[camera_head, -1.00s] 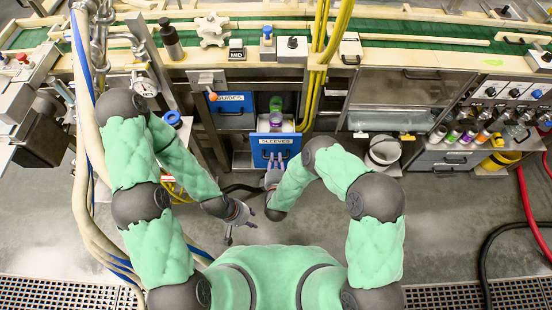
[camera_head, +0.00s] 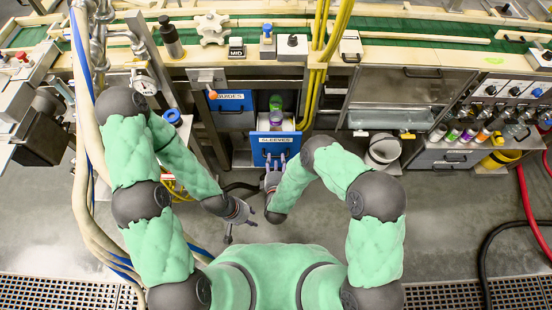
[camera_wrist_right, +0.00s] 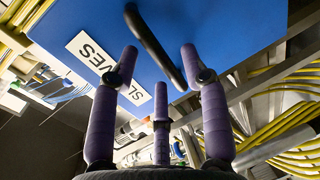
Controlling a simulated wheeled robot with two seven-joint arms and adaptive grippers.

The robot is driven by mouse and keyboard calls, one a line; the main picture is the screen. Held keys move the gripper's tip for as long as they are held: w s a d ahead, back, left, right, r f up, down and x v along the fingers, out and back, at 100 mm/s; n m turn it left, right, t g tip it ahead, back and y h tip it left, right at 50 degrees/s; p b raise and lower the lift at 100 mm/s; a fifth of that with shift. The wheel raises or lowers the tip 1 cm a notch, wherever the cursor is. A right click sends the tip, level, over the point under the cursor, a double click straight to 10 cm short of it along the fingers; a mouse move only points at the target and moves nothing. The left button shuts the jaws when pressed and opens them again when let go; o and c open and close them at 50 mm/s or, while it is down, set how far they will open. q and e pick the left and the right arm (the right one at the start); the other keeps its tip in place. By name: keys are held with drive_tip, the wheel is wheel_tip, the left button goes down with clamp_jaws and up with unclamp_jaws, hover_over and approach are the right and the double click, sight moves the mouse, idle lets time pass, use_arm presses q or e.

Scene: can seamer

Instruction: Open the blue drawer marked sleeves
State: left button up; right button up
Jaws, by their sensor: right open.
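The blue drawer marked SLEEVES (camera_head: 274,140) stands pulled out from the cabinet, with green and purple items showing inside it. In the right wrist view its blue front (camera_wrist_right: 220,25) fills the top, with the white label (camera_wrist_right: 97,60) and a black bar handle (camera_wrist_right: 155,45). My right gripper (camera_head: 275,158) is at the drawer's front. It is open and empty in the right wrist view (camera_wrist_right: 160,70), its purple fingers spread below and to either side of the handle's lower end. My left gripper (camera_head: 240,230) is open and empty, lower left of the drawer over the floor.
A blue drawer marked GUIDES (camera_head: 232,115) is shut, left of the SLEEVES drawer. A white bucket (camera_head: 382,152) stands further right. The floor in front is clear.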

drive_tip(key=v, duration=0.6)
idle(0.5)
drive_tip(key=s+d+f+m+g+y, duration=0.25)
drive_tip(key=d+f+m+g, duration=0.3)
drive_tip(key=m+g, duration=0.4)
drive_tip(key=s+d+r+m+g, duration=0.2)
drive_tip(key=s+m, duration=0.3)
drive_tip(key=s, duration=0.2)
drive_tip(key=s+d+r+m+g+y, duration=0.1)
drive_tip(key=s+d+r+m+g, duration=0.1)
drive_tip(key=s+m, duration=0.4)
drive_tip(key=shift+s+d+g, duration=0.2)
drive_tip(key=shift+s+g, duration=0.5)
drive_tip(key=shift+g, duration=0.15)
drive_tip(key=shift+f+y, duration=0.15)
drive_tip(key=shift+y, duration=0.1)
